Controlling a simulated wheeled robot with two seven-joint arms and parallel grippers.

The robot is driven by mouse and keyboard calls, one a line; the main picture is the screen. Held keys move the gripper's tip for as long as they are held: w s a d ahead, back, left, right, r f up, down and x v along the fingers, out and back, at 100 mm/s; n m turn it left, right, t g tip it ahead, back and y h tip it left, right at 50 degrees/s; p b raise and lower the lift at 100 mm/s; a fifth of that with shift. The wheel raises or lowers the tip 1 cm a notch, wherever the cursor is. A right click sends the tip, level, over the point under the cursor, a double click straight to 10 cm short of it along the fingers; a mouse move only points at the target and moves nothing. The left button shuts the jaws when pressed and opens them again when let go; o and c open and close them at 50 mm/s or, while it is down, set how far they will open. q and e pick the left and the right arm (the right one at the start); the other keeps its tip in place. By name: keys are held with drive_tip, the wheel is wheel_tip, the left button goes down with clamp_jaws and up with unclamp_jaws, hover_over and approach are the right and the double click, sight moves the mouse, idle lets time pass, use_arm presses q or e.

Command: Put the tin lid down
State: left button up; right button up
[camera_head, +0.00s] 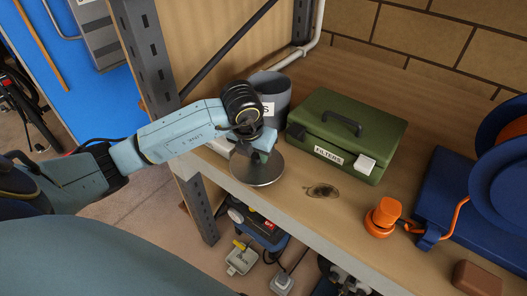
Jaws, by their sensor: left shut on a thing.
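The tin lid (258,174) is a round, flat, grey metal disc near the left front edge of the wooden shelf (340,215). My left gripper (262,156) is above the lid and shut on it, and its fingers hide part of the top. The lid looks roughly level. I cannot tell whether it touches the shelf or hangs just above it. My right gripper is not in view.
A grey labelled pot (272,92) stands close behind my left gripper. A green box (348,130) marked FILTERS is to the right.

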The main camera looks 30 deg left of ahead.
use_arm(q)
drive_tip(key=w, duration=0.3)
drive_tip(key=shift+d, duration=0.15)
drive_tip(key=shift+f+p, duration=0.45)
drive_tip(key=shift+f, duration=1.35)
drive_tip(key=o, duration=0.5)
drive_tip(key=shift+f, duration=0.1)
drive_tip(key=o, duration=0.5)
